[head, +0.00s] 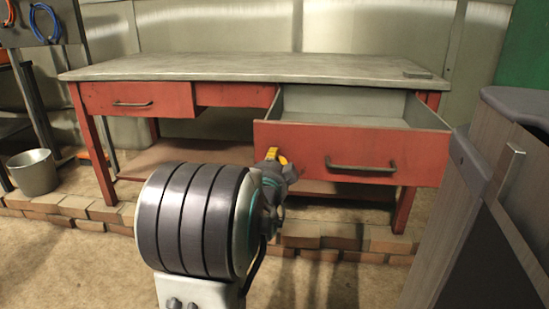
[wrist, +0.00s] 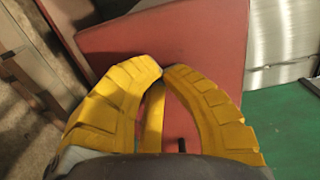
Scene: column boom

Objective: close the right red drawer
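The right red drawer (head: 345,150) is pulled well out of the red workbench, and its grey inside shows. A dark bar handle (head: 361,167) is on its front. My gripper (head: 278,156), with yellow fingers, is near the left end of the drawer front; I cannot tell whether it touches. In the wrist view the yellow fingers (wrist: 163,70) come together at their tips, with nothing seen between the tips. A red surface (wrist: 205,35), likely the drawer front, fills the view beyond them. A small dark piece shows low between the fingers, too little to identify.
The left red drawer (head: 135,98) is shut under the grey worktop (head: 250,68). A grey cabinet (head: 500,190) stands close on the right. Low bricks (head: 300,235) run along the floor before the bench. A bucket (head: 33,172) stands at left. Open floor lies in front.

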